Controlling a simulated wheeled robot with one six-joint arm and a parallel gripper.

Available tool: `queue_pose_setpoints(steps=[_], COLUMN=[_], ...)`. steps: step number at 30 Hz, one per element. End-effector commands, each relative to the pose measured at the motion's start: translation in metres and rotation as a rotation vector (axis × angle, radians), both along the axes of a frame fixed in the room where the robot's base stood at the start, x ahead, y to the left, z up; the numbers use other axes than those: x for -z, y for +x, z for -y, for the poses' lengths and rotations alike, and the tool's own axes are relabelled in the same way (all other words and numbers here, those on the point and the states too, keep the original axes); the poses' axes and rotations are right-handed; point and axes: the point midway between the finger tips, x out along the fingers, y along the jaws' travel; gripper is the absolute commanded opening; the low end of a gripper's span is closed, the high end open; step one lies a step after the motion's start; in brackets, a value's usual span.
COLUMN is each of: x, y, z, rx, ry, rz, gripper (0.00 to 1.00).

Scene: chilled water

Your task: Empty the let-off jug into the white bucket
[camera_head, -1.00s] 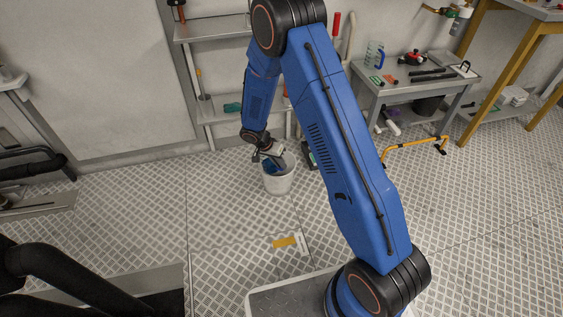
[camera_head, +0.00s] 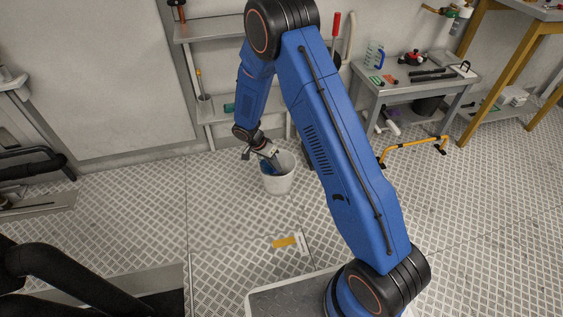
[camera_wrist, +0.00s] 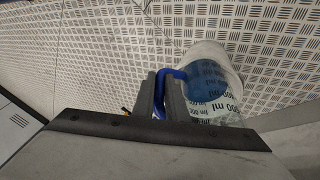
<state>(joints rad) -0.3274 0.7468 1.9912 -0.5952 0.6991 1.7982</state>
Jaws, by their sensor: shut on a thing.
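The white bucket (camera_head: 279,184) stands upright on the floor left of my arm in the head view. My gripper (camera_head: 271,156) is at its rim, pointing down to the right. In the wrist view my gripper (camera_wrist: 162,88) is shut on the blue handle of the clear jug (camera_wrist: 222,106), which has black ml markings. The jug is tipped over the bucket's mouth, and the bucket's pale wall (camera_wrist: 232,62) shows behind it. Blue shows inside the jug's outline; I cannot tell whether it is water. In the head view the jug is mostly hidden by the gripper and bucket.
A grey trolley (camera_head: 440,84) at the back right carries another clear jug (camera_head: 374,52) with a blue handle and several tools. A yellow floor rail (camera_head: 415,145) stands before it. Shelving (camera_head: 205,33) is behind the bucket. The floor in front is clear apart from a yellow marking (camera_head: 284,242).

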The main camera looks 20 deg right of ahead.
Motion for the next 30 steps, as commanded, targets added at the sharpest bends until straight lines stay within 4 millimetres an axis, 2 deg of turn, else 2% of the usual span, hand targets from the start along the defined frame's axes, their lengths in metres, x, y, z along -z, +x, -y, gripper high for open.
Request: queue_pose_setpoints(steps=[30], x=[-0.003], y=[-0.005], z=[-0.024], rx=[0.198], ry=[-0.004], rz=[-0.012], gripper=[0.0])
